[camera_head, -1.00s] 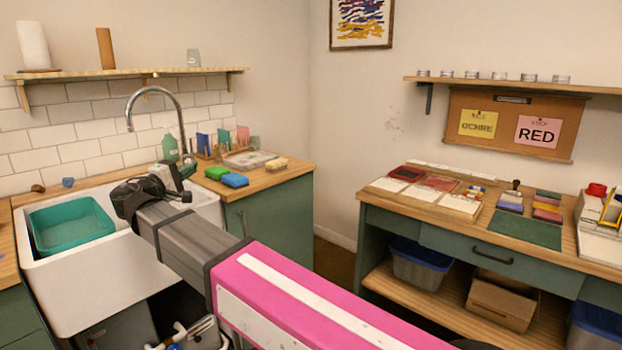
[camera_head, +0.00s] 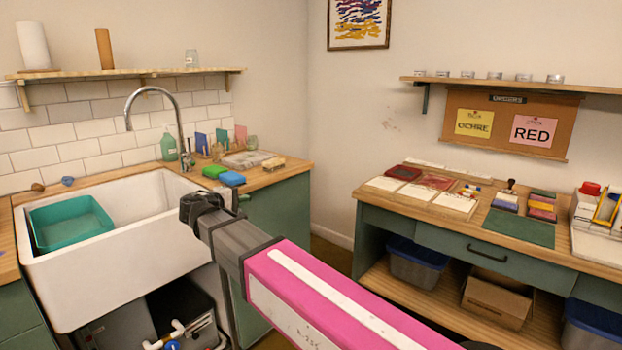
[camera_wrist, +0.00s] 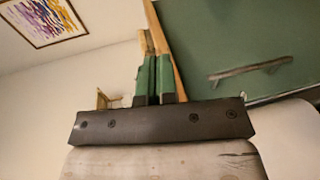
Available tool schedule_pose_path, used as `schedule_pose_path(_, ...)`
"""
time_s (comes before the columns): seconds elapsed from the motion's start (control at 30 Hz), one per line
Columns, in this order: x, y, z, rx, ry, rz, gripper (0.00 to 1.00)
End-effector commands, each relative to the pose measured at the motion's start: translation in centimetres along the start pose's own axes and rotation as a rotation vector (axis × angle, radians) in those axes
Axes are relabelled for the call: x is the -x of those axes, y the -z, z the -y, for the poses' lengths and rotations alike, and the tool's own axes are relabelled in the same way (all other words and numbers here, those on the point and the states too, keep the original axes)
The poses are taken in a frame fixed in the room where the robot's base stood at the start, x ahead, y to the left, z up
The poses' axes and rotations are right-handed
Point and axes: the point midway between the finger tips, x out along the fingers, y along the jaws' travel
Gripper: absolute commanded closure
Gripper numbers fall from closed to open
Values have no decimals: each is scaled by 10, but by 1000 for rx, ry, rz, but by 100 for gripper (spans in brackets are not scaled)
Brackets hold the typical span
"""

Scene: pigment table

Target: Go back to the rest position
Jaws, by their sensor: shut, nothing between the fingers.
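My gripper (camera_wrist: 155,80) shows in the wrist view as two green fingers with dark bases, side by side and shut with nothing between them. It is clear of any object there. In the head view my pink and grey arm reaches from the lower right toward the sink's right edge. The fingers are mostly hidden behind the arm's dark end in that view.
The white sink (camera_head: 130,262) holds a teal tub (camera_head: 70,224). Sponges (camera_head: 232,179) lie on the counter to its right. The right-hand desk (camera_head: 400,225) bears cards and pads. Floor shows between counter and desk. The wrist view shows a green front with a handle (camera_wrist: 250,69).

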Motion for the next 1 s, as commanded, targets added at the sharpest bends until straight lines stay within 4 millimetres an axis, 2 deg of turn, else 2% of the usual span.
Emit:
schedule_pose_path(0.03,-23,-16,15,-4,49,24,100)
schedule_pose_path(0.2,-88,-61,67,-36,232,94,100)
schedule_pose_path(0.3,-119,-90,96,-67,338,138,100)
schedule_pose_path(0.5,-170,-151,153,-152,547,228,100)
schedule_pose_path(0.7,-203,-213,206,-271,749,323,100)
schedule_pose_path(1.0,-225,-300,272,-507,1029,469,100)
